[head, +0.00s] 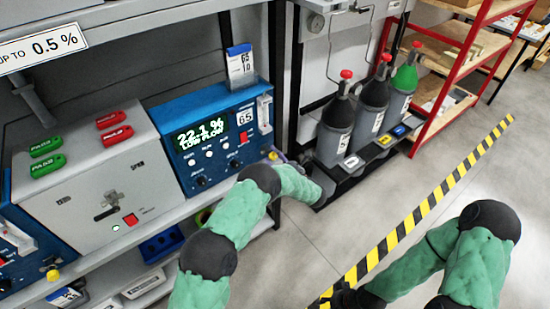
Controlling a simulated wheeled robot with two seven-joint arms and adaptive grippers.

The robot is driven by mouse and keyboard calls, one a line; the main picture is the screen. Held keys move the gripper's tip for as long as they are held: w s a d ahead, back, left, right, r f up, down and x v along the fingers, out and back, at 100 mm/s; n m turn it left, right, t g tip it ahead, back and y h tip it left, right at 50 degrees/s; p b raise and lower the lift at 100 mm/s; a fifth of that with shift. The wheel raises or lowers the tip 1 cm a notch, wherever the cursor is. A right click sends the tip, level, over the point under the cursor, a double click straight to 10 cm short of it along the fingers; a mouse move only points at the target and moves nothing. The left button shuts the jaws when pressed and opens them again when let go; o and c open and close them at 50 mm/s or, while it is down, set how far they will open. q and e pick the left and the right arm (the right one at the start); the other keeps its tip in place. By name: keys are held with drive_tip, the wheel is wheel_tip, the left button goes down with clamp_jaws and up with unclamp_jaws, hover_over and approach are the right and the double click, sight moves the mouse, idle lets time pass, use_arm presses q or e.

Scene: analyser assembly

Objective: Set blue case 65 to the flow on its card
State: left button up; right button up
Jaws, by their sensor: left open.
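Blue case 65 (214,165) stands on the bench, its green display reading 22.1% and LOW FLOW. A small label on its front reads 65. A clear flow tube (264,113) is at the right of its front, with a small knob (271,155) below. The card (240,64) stands on top and appears to read 65 over 10. My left gripper (281,158) is open beside the knob, mostly hidden by my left arm; contact cannot be told. My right gripper (348,298) is dark, low in the view by the striped tape, its fingers unclear.
A grey machine (95,190) with green PASS tags and red tags on top stands left of the case. Several gas cylinders (336,130) stand in a rack to the right. A red shelf (462,60) is behind. The floor beyond the yellow-black tape (425,207) is clear.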

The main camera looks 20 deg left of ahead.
use_arm(q)
clamp_jaws()
